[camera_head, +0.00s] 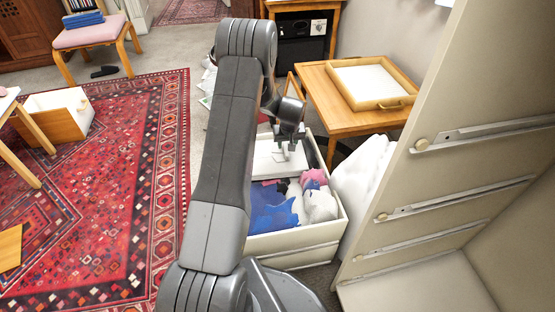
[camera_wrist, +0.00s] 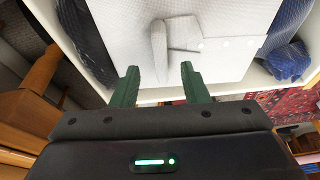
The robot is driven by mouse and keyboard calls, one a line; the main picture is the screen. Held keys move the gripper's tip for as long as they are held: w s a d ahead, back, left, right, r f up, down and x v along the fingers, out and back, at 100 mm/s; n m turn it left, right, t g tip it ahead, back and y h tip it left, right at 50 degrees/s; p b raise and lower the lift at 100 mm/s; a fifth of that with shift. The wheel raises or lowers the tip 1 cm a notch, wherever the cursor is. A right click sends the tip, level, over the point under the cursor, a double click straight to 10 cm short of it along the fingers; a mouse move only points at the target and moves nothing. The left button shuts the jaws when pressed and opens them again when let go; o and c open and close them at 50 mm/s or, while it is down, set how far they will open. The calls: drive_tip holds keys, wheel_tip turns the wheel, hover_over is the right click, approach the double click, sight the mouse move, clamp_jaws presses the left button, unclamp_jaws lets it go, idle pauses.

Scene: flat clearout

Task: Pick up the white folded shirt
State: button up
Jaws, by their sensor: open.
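The white folded shirt (camera_head: 266,161) lies in the far part of an open white drawer box (camera_head: 296,241) in the head view. In the wrist view the shirt (camera_wrist: 210,65) fills the upper middle, with a placket and small buttons showing. My gripper (camera_head: 289,150) is over the far end of the box, by the shirt. In the wrist view my gripper (camera_wrist: 160,88) is open, its two green fingers apart at the shirt's near edge. Nothing is held between them. I cannot tell whether the fingers touch the shirt.
Blue clothing (camera_head: 272,212) and white and pink clothes (camera_head: 319,203) share the box. White cloth (camera_head: 358,187) lies right of it. A tall cabinet with drawer rails (camera_head: 450,190) stands at right. A wooden table (camera_head: 355,116) carries an empty drawer (camera_head: 375,82). A red rug (camera_head: 95,200) covers the left floor.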

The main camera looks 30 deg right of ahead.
sight(286, 148)
drive_tip(key=b+x, duration=0.1)
drive_tip(key=x, duration=0.3)
drive_tip(key=shift+a, duration=0.1)
drive_tip(key=shift+r, duration=0.1)
clamp_jaws()
